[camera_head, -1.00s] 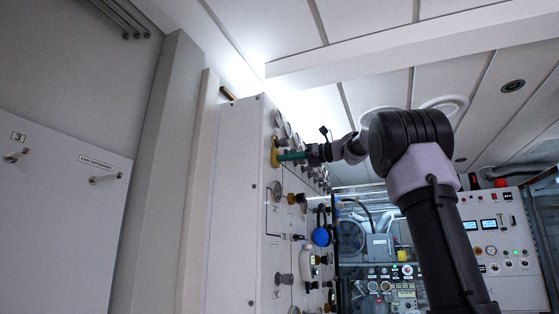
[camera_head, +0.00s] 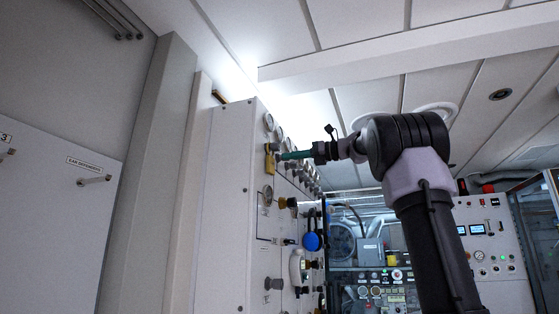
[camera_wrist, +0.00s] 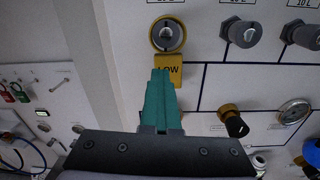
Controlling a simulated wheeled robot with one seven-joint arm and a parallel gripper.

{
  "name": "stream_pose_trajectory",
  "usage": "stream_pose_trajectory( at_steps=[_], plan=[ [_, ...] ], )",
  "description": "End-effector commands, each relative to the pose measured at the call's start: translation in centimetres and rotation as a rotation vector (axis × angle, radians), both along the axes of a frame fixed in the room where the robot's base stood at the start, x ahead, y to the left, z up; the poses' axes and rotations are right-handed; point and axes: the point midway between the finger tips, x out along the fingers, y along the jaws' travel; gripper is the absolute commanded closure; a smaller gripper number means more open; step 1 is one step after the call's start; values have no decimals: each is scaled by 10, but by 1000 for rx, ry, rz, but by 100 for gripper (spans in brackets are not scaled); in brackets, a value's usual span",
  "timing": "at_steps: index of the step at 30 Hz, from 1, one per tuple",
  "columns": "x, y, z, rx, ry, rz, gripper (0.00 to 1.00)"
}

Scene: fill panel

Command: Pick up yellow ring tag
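The yellow ring tag (camera_wrist: 176,71) hangs on the white panel, with its ring around a round grey knob (camera_wrist: 167,34) and a flat plate reading LOW below. In the head view the tag (camera_head: 269,160) is a small yellow shape near the panel's upper front edge. My gripper (camera_wrist: 160,72) has green fingers pointing at the panel. In the wrist view the fingertips overlap the plate's lower left part and hide some of it. In the head view my gripper (camera_head: 279,156) is close beside the tag. I cannot tell whether it touches. The fingers overlap, so their opening is unclear.
More grey knobs (camera_wrist: 241,33) stand to the right of the tag. A yellow-and-black knob (camera_wrist: 232,119) and a gauge (camera_wrist: 294,111) sit lower right. A blue round part (camera_head: 312,241) is lower on the panel. A white wall cabinet (camera_head: 60,220) stands at the left.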

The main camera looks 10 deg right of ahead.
Motion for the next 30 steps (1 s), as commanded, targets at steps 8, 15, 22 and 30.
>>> stream_pose_trajectory(
  at_steps=[8, 15, 22, 30],
  plan=[
    [-34, -57, 0, 0, 1, -8, 100],
    [-58, -94, -1, 0, 1, -6, 100],
    [-68, -109, -1, -1, 2, -4, 100],
    [-69, -111, -1, 0, 1, -2, 100]
  ],
)
